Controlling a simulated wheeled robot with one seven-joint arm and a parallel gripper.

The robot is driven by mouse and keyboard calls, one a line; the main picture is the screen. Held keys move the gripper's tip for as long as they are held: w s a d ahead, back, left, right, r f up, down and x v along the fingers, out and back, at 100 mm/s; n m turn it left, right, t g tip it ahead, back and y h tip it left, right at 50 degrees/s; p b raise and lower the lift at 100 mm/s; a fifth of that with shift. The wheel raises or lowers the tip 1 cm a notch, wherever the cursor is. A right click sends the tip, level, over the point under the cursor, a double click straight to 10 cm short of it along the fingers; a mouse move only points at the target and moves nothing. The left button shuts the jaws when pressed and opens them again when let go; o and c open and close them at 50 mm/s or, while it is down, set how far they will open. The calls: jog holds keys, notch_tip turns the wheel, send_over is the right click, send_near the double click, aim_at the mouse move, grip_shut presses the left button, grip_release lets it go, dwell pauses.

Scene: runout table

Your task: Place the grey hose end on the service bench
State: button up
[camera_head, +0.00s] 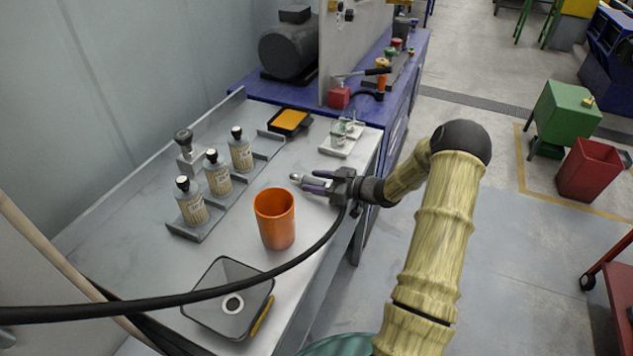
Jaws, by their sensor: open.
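The grey hose end (298,178) is a small pale metal fitting with a rounded tip. It lies at or just above the grey metal bench top (335,215), pointing left. My gripper (308,182) is open, with one dark finger on each side of the fitting. I cannot tell whether the fitting touches the bench or a finger. A black hose (255,278) runs from the left edge across the bench's front and up to my gripper. Its join to the fitting is hidden behind the gripper body.
An orange cup (275,220) stands close in front of my gripper. Several labelled bottles (218,172) stand in a rack at left. A clear-topped fixture (345,135) and a yellow-filled tray (290,121) lie behind. A purple bench (405,92) adjoins.

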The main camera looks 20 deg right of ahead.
jog(key=v, duration=1.1)
jog(key=shift+s+d+b, duration=0.25)
jog(key=shift+s+b, duration=0.05)
jog(key=shift+b, duration=0.05)
jog(key=shift+r, duration=0.15)
jog(key=w+a+h, duration=0.1)
jog(key=w+a+r+m+h, duration=0.1)
jog(key=w+h, duration=0.1)
jog(key=w+a+r+h, duration=0.1)
jog(key=shift+w+a+m, duration=0.3)
jog(key=shift+w+m, duration=0.05)
jog(key=shift+m, duration=0.05)
jog(key=a+h, duration=0.1)
jog(key=a+r+m+g+h, duration=0.1)
jog(key=h, duration=0.1)
jog(key=s+a+r+m+h, duration=0.1)
jog(key=h, duration=0.1)
jog(key=shift+a, duration=0.3)
jog(key=s+a+m+g, duration=0.1)
jog(key=s+a+g, duration=0.1)
jog(key=s+a, duration=0.2)
jog(key=s+a+r+m+g+h, duration=0.1)
jog(key=s+a+m+g, duration=0.1)
jog(key=s, duration=0.9)
jog(key=s+a+r+m+g+h, duration=0.1)
jog(key=s+a+m+g, duration=0.1)
jog(key=s+a, duration=0.4)
jog(key=shift+s+a+g, duration=0.3)
jog(key=shift+s+g, duration=0.5)
jog(key=shift+g, duration=0.1)
